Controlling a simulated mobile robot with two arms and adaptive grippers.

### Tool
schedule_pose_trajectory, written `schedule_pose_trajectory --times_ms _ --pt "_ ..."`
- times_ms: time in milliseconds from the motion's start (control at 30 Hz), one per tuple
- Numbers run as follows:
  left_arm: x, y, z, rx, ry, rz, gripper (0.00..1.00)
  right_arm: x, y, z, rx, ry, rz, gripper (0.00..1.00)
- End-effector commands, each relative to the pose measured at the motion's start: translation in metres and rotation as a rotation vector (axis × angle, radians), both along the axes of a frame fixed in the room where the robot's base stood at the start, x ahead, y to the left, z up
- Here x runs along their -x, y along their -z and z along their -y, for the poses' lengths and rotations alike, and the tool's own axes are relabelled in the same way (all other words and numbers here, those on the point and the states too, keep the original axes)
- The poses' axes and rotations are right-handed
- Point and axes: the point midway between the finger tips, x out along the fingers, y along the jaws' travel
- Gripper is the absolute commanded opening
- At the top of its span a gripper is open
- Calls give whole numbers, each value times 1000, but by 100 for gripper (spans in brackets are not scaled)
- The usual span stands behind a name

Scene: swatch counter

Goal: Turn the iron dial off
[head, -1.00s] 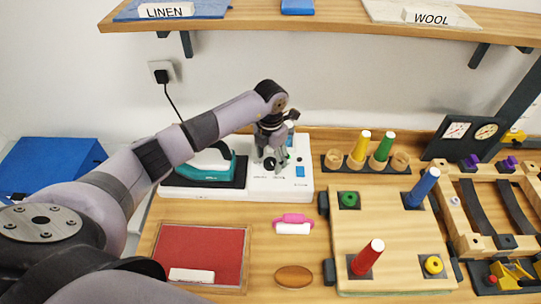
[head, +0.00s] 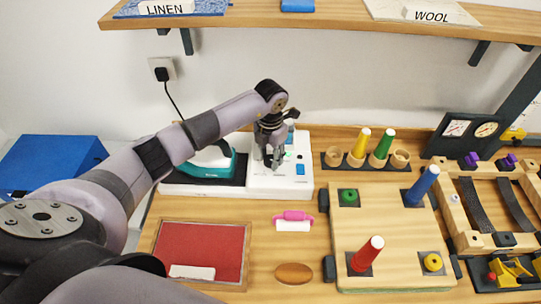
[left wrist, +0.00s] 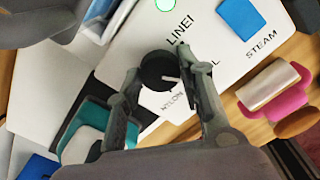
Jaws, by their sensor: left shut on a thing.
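The iron dial (left wrist: 158,70) is a round black knob with a white pointer, on a white panel. In the left wrist view it sits between my left gripper's fingers, and the pointer is toward the right, slightly down. Printed words LINEN, NYLON and STEAM surround it; another is partly hidden by a finger. A green light (left wrist: 165,4) shows above it. My left gripper (left wrist: 163,76) is shut on the dial; it also shows in the head view (head: 269,165), over the white station (head: 262,188), where it hides the dial. My right gripper is not in view.
A teal-and-white iron (head: 208,163) rests on the black pad beside the panel. A blue button (head: 300,170) is right of the gripper. A pink-and-white roll (head: 293,220), red board (head: 200,252) and wooden board with pegs (head: 390,235) lie nearby. A shelf (head: 320,20) runs above.

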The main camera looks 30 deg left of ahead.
Motion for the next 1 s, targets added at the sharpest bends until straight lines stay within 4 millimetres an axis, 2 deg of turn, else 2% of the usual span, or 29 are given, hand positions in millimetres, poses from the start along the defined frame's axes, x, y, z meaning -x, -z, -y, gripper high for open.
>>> schedule_pose_trajectory --times_ms 100,467,667,1000 --pt "0 0 0 0 0 0 7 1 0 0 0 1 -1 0" --pt "-1 2 0 -1 68 2 7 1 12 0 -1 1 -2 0" --pt "-1 4 -1 -3 201 3 7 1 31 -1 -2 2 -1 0" --pt "-1 5 -1 -2 517 3 7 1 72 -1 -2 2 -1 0"
